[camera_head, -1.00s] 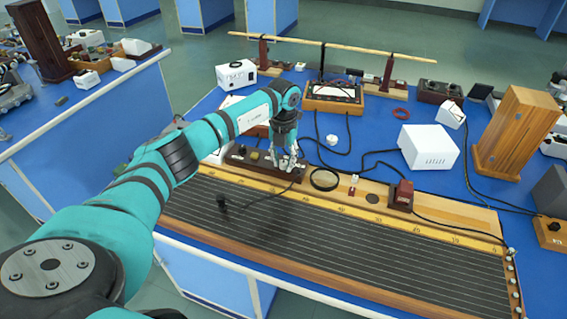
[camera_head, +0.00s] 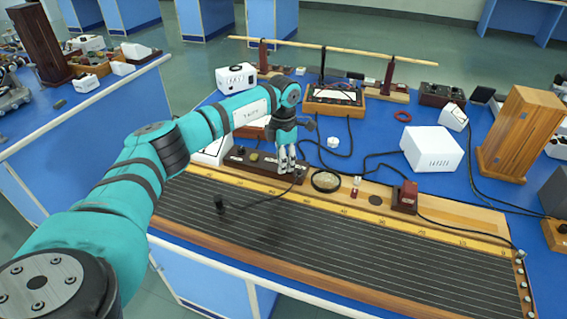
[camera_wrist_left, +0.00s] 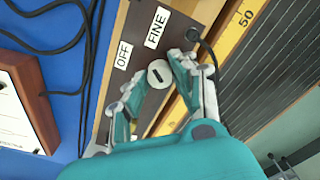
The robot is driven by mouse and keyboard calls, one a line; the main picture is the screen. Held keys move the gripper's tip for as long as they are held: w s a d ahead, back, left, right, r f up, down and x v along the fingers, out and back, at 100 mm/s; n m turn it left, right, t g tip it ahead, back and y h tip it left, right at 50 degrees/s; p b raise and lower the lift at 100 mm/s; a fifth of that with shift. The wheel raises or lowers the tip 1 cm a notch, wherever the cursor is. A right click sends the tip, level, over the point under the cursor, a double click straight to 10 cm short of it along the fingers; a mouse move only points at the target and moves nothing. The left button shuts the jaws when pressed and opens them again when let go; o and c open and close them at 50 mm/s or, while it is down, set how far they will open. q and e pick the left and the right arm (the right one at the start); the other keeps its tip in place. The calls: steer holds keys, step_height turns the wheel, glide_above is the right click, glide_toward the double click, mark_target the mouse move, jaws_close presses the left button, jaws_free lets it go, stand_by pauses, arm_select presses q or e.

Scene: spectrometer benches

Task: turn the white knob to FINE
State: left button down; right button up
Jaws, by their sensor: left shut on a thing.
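The white knob (camera_wrist_left: 160,75) is a small round dial with a short dark mark. It sits on a dark brown panel (camera_wrist_left: 140,50) with white OFF (camera_wrist_left: 123,55) and FINE (camera_wrist_left: 157,27) labels. I cannot tell for certain which label the mark points to. My left gripper (camera_wrist_left: 158,78) is shut on the knob, one finger at each side. In the head view, the left gripper (camera_head: 287,163) points down at the right part of the dark box (camera_head: 237,155), and its fingers hide the knob. My right gripper is in neither view.
A long wire board with a yellow scale (camera_head: 330,205) lies in front of the box. Black cables cross the blue bench.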

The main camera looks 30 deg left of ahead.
arm_select(q)
steer(key=shift+m+b, duration=0.4)
steer(key=shift+m, duration=1.9)
steer(key=c, duration=1.1)
jaws_free()
steer(key=shift+o, duration=0.2)
step_height(320, 180, up, 12)
